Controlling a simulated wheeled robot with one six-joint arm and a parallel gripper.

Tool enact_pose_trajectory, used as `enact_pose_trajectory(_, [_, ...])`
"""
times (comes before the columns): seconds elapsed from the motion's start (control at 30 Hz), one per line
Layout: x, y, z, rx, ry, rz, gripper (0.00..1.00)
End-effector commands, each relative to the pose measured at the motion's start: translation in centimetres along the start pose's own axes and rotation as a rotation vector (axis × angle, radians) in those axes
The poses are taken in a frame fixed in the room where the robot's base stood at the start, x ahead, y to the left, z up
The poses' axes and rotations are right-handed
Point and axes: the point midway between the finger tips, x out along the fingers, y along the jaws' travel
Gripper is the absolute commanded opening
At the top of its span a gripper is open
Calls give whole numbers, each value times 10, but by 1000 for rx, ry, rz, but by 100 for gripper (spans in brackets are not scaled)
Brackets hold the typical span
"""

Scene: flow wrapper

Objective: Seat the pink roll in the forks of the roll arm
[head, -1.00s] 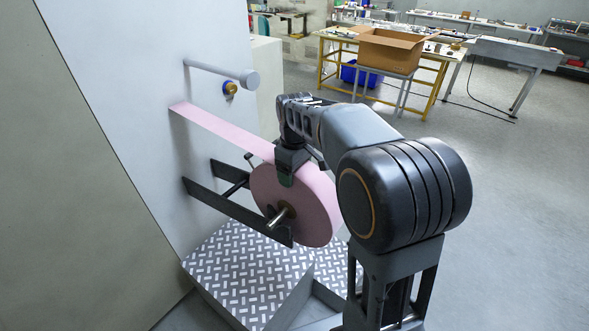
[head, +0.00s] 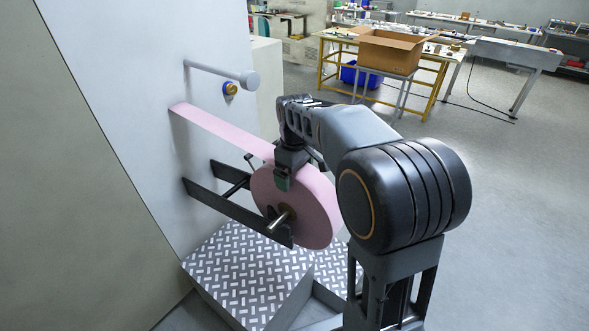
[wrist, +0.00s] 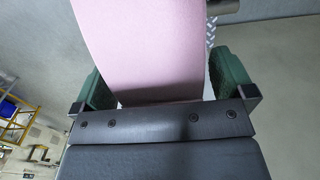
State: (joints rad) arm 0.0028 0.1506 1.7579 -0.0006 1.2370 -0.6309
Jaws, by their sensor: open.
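The pink roll (head: 318,208) stands upright at the outer end of the roll arm (head: 228,206), which has two dark plates reaching out from the white machine panel. The roll's metal shaft (head: 280,220) sticks out at the near plate's end, by its fork; I cannot tell how deep it sits. The far fork is hidden behind the roll. My gripper (head: 284,181) is at the roll's top, pointing down. In the wrist view its green fingers stand on both sides of the roll (wrist: 150,45), open, with a gap showing at the right finger.
A pink web (head: 215,128) runs from the roll to the panel. A patterned step (head: 245,275) lies below. Open floor is at the right; a table with a cardboard box (head: 390,50) stands behind.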

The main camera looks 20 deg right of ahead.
Motion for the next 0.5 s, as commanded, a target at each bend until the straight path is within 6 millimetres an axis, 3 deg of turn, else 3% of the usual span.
enact_pose_trajectory(0.17, [-12,0,-1,0,4,3,100])
enact_pose_trajectory(0.5, [-80,0,-1,0,6,5,100])
